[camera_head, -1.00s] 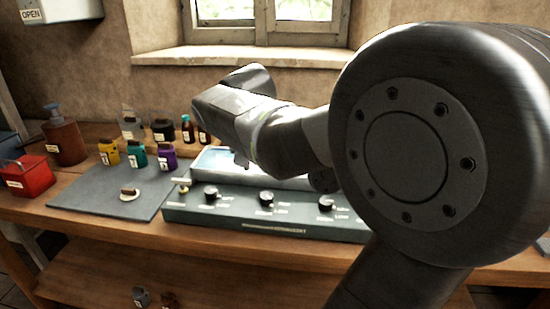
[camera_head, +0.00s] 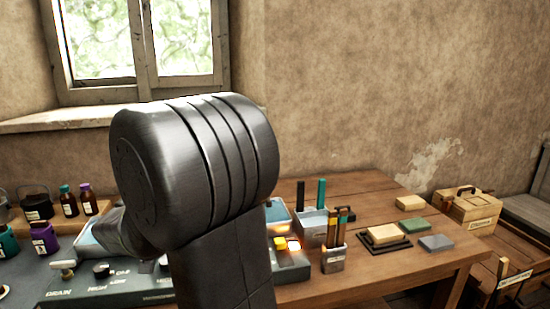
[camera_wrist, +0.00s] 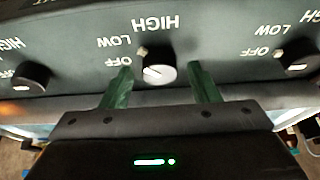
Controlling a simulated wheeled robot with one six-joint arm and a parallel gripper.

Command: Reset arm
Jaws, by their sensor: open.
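My gripper (camera_wrist: 159,70) shows in the wrist view with its two green fingers apart. The knob sits on a dark control panel (camera_wrist: 220,25) marked HIGH, LOW and OFF, which appears upside down. In the head view my arm's large dark joint hides much of this panel (camera_head: 125,283) and my gripper.
Dark bottles (camera_head: 68,203) and a purple jar (camera_head: 43,238) stand at left. Right of my arm are a grey holder (camera_head: 333,259) with upright sticks and several blocks (camera_head: 384,235). A wooden box (camera_head: 470,209) stands far right. The table's right back (camera_head: 350,190) has bare wood.

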